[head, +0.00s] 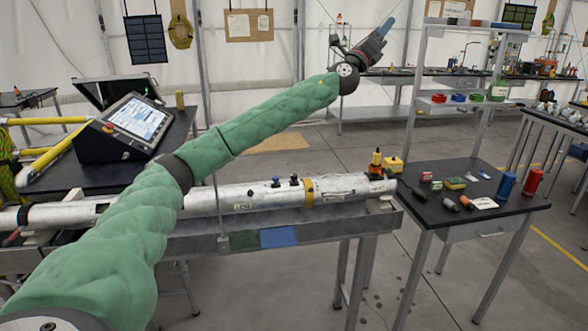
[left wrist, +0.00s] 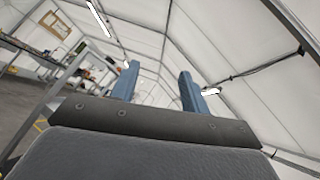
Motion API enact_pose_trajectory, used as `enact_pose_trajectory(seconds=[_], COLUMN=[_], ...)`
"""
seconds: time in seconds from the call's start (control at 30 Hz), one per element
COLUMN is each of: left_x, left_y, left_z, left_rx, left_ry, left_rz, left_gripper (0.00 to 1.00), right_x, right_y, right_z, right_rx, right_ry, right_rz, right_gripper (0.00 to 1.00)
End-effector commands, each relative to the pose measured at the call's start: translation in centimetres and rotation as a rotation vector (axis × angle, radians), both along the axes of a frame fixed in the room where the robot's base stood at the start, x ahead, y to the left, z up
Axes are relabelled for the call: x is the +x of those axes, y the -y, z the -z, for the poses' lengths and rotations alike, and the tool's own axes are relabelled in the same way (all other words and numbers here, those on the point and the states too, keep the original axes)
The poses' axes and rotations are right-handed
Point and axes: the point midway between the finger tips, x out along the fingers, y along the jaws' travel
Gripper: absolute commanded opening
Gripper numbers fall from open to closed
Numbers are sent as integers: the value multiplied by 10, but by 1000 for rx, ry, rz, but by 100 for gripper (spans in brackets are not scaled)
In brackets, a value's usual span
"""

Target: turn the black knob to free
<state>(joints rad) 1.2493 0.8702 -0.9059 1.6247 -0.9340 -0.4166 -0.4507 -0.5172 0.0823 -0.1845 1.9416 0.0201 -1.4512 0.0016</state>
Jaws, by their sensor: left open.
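A long white tube (head: 240,197) lies along a bench. Two small dark knobs, one (head: 276,182) and another (head: 294,180), stand up on its top, left of a yellow band (head: 309,192). I cannot tell from here which is the black knob or how either is turned. My left gripper (head: 386,27) is raised high beyond the tube, pointing up and away from it. In the left wrist view its two blue fingers (left wrist: 158,78) are apart with nothing between them. My right gripper is not in view.
A console with a lit screen (head: 139,119) stands on a black table at left. An orange-and-black fitting (head: 376,160) stands near the tube's right end. The right table (head: 450,226) holds small items, including a blue can (head: 506,185) and a red can (head: 533,182). Air above the tube's right part is clear.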

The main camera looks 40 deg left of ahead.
Motion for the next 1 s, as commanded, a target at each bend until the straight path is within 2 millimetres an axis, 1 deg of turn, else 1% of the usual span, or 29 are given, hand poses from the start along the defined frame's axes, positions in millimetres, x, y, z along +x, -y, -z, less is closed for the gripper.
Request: enact_pose_trajectory(seconds=[0.03, 0.07, 0.17, 0.27, 0.3, 0.33, 0.37, 0.4, 0.47, 0.5, 0.57, 0.6, 0.67, 0.7, 0.8, 0.87, 0.9, 1.0], left_x=[9, 14, 32, 49, 54, 58, 61, 65, 69, 70, 71, 71, 68, 65, 54, 45, 39, 18], left_y=[-9, -11, -24, -38, -45, -50, -56, -64, -76, -84, -96, -104, -117, -127, -152, -168, -178, -202], left_z=[6, 12, 42, 85, 104, 119, 134, 154, 184, 203, 232, 250, 276, 293, 328, 346, 356, 377], left_rx=[118, 192, 436, 679, 774, 846, 916, 1010, 1149, 1239, 1372, 1460, 1587, 1671, 1868, 1977, 2048, 2209], left_ry=[-10, -18, -58, -113, -138, -158, -177, -204, -241, -267, -305, -328, -363, -384, -435, -462, -475, -503], left_rz=[-26, -38, -71, -91, -93, -93, -91, -86, -72, -57, -28, -5, 37, 68, 164, 232, 282, 428], left_gripper=[46, 46, 46, 46, 46, 46, 46, 46, 46, 46, 46, 46, 46, 46, 46, 46, 46, 46], right_x=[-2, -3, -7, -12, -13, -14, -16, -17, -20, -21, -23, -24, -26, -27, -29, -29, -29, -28], right_y=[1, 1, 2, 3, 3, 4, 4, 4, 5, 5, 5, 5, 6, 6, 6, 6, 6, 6], right_z=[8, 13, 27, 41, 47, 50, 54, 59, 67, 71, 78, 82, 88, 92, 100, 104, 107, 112], right_rx=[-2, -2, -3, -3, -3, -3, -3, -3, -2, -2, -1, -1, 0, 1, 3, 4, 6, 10], right_ry=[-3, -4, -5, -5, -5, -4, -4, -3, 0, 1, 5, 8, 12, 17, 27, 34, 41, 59], right_rz=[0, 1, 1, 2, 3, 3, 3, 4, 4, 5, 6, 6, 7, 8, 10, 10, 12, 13], right_gripper=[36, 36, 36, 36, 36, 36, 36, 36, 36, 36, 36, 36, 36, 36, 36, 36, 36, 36])
